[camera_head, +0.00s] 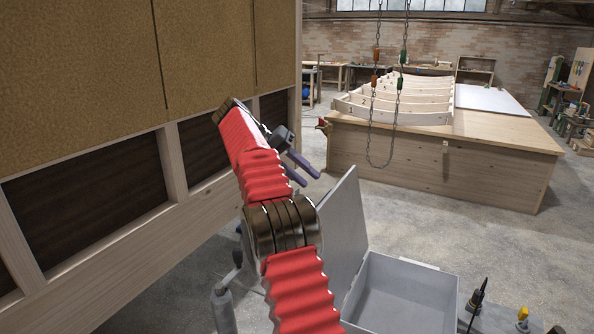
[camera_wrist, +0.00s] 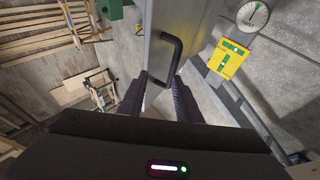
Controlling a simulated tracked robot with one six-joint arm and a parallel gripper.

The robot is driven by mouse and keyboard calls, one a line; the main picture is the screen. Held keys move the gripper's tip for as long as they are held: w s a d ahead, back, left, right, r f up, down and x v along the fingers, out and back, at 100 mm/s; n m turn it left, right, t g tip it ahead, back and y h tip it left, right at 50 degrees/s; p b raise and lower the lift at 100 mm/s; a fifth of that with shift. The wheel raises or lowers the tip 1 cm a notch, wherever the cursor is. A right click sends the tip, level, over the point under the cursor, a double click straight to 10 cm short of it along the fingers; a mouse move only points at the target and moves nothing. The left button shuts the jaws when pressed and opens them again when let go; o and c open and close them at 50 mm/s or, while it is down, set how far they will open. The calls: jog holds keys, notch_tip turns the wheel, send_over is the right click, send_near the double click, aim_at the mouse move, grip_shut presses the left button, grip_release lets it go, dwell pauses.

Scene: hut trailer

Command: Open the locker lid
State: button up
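The grey locker (camera_head: 405,290) stands at the lower right in the head view, with its empty-looking inside showing. Its lid (camera_head: 345,228) stands raised and tilted at the locker's left side. In the wrist view a grey panel, which looks like the lid (camera_wrist: 192,25), fills the upper middle and bears a black bar handle (camera_wrist: 178,50). My gripper (camera_head: 308,170) is open, up and left of the lid's top edge in the head view. In the wrist view its two dark fingers (camera_wrist: 160,98) are apart, just below the handle; I cannot tell whether they touch the panel.
A wood-framed trailer wall (camera_head: 85,225) runs along the left, close to my arm. A wooden bench with curved ribs (camera_head: 440,165) and hanging chains (camera_head: 394,130) stands behind. Tools stand right of the locker. The wrist view shows a yellow sign (camera_wrist: 231,57) and a round dial (camera_wrist: 252,15).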

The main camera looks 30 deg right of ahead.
jog(key=shift+v, duration=1.25)
jog(key=shift+c, duration=0.2)
jog(key=shift+r, duration=0.1)
jog(key=shift+c, duration=1.4)
jog(key=shift+a+r, duration=0.2)
jog(key=shift+a, duration=0.05)
jog(key=shift+c, duration=0.7)
jog(key=s+a+r+n+t, duration=0.1)
jog(key=a, duration=0.1)
jog(key=s+a+r+n+t, duration=0.1)
jog(key=a, duration=0.1)
jog(key=s+a+r+n+t+y, duration=0.1)
jog(key=a+n, duration=0.1)
jog(key=shift+s+a+r, duration=0.25)
jog(key=shift+s+r, duration=0.05)
jog(key=shift+r, duration=0.05)
grip_shut()
jog(key=s+a+n+t+y, duration=0.2)
jog(key=s+a+n+t, duration=0.1)
jog(key=s+a, duration=0.55)
jog(key=s+a+f+n+t+y, duration=0.1)
jog(key=s+a+f+t+y, duration=0.1)
jog(key=s+a+f, duration=0.5)
jog(key=s+a+f+n+t+y, duration=0.2)
jog(key=s+a+f, duration=0.6)
jog(key=s, duration=0.5)
jog(key=shift+s+a+f+n+y, duration=0.15)
jog(key=shift+a+f+n+y, duration=0.15)
jog(key=shift+f+y, duration=0.2)
